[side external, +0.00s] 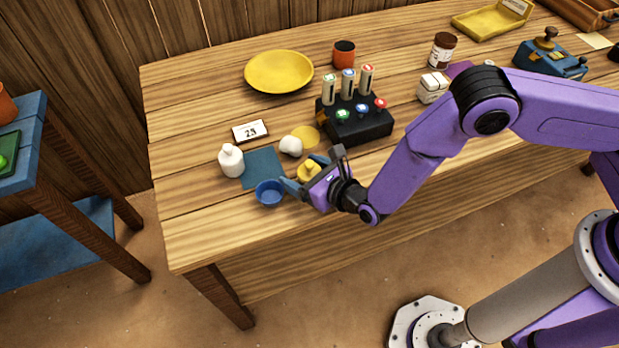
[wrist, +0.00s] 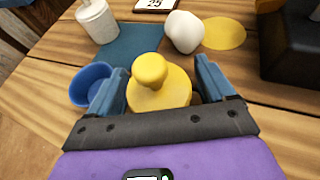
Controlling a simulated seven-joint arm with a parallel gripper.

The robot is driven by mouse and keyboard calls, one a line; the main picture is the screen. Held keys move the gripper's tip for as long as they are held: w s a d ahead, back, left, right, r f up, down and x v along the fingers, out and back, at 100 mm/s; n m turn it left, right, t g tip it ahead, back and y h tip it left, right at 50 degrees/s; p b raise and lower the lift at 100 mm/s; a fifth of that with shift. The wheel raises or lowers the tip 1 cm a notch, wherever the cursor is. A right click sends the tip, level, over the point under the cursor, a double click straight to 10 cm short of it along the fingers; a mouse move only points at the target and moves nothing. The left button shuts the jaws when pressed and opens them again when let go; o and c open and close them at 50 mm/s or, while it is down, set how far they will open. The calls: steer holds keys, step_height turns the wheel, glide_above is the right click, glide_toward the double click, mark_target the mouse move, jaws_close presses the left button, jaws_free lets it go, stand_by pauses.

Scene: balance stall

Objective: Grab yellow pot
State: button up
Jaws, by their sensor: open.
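The yellow pot (wrist: 160,95) has a round knob on top and stands on the wooden table. In the wrist view it sits between the two open fingers of my gripper (wrist: 160,92), with some space beside it. In the side external view the yellow pot (side external: 308,168) is partly hidden by my gripper (side external: 312,177). I cannot tell how low the fingertips are relative to the pot.
A blue cup (side external: 269,194) stands close to my left finger. A blue mat (side external: 263,167), white bottle (side external: 231,161), white round object (side external: 290,146) and yellow disc (side external: 305,134) lie behind.

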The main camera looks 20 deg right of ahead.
steer(key=shift+c, duration=0.3)
steer(key=c, duration=1.2)
steer(key=shift+r, duration=0.1)
